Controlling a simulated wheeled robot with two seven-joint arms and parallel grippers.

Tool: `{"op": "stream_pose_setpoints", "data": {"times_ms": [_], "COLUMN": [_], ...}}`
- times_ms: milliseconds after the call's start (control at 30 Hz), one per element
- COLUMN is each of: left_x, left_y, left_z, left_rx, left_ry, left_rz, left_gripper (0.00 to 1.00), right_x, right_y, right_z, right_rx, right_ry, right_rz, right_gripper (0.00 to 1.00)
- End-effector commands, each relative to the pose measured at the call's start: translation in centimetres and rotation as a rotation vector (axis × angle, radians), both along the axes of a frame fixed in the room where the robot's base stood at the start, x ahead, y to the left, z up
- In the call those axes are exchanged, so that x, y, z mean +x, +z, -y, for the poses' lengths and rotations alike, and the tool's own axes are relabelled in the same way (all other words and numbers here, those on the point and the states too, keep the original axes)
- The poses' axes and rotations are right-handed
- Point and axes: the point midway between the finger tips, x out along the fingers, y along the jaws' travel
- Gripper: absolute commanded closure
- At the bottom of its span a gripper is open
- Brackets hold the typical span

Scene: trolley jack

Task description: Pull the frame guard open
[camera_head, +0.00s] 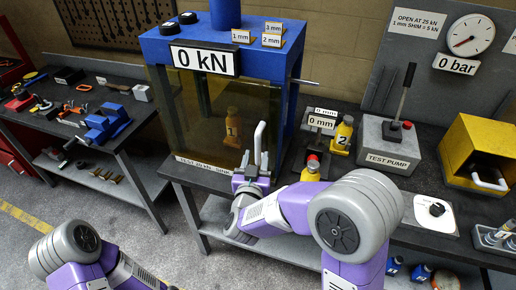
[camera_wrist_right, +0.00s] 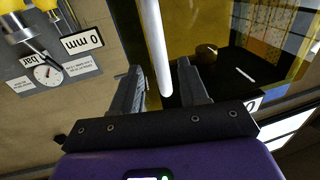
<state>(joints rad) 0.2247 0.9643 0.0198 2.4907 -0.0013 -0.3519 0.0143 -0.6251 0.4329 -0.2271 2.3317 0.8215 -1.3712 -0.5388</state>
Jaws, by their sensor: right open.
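The frame guard (camera_head: 192,118) is a yellowish see-through panel across the front of the blue press frame (camera_head: 218,45), and it looks closed. Its pale upright bar handle (camera_head: 259,136) stands at the guard's right side. My right gripper (camera_head: 254,163) is open at the lower part of the handle. In the right wrist view the handle (camera_wrist_right: 152,35) comes down between the two spread fingers (camera_wrist_right: 160,72), with gaps beside it. Bottle 1 (camera_head: 232,127) shows behind the guard. My left gripper is out of view; only part of that arm shows at lower left.
Right of the press stand bottle 2 (camera_head: 343,133), a small jack with a red top (camera_head: 313,165), the test pump (camera_head: 388,145) and a yellow box (camera_head: 483,150). A tool bench (camera_head: 70,120) is at left. Open floor lies in front, left of my right arm.

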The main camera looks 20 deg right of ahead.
Motion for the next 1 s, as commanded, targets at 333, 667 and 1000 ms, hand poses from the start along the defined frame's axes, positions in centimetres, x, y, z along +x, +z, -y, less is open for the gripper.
{"op": "stream_pose_setpoints", "data": {"times_ms": [333,667,1000], "left_x": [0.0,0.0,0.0], "left_y": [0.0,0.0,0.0], "left_z": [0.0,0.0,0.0], "left_rx": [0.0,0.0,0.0], "left_ry": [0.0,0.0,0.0], "left_rz": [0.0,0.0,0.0], "left_gripper": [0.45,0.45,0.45], "right_x": [4.1,4.5,4.4], "right_y": [-0.1,-0.1,-0.1], "right_z": [1.7,1.8,1.8], "right_rx": [0.001,0.001,0.001], "right_ry": [0.001,0.002,0.003], "right_rz": [-0.002,-0.002,-0.002], "right_gripper": [0.56,0.58,1.0]}}
